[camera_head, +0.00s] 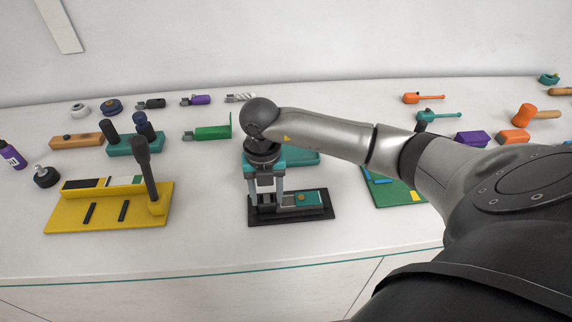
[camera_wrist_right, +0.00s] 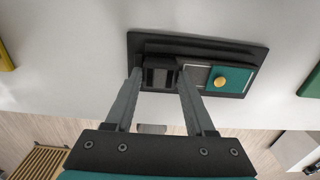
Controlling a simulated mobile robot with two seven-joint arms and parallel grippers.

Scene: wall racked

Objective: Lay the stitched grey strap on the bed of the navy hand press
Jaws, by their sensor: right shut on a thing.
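My right gripper (camera_head: 266,203) points down over a black tray-like base (camera_head: 318,214), its fingers at the left part of it. In the right wrist view the gripper (camera_wrist_right: 159,70) is shut on a small dark grey block-like piece (camera_wrist_right: 160,76), low at the base. Whether this is the stitched grey strap I cannot tell; no stitching shows. Beside it on the base are a grey plate (camera_wrist_right: 196,75) and a teal block (camera_wrist_right: 236,78) with a yellow knob (camera_wrist_right: 220,81). I cannot pick out a navy hand press with certainty. My left gripper is out of view.
A yellow fixture (camera_head: 72,220) with an upright dark lever (camera_head: 147,172) stands at the left. Behind it are a teal block with dark cylinders (camera_head: 133,146) and a green piece (camera_head: 211,133). A green board (camera_head: 390,190) lies right. White table is clear between the fixtures.

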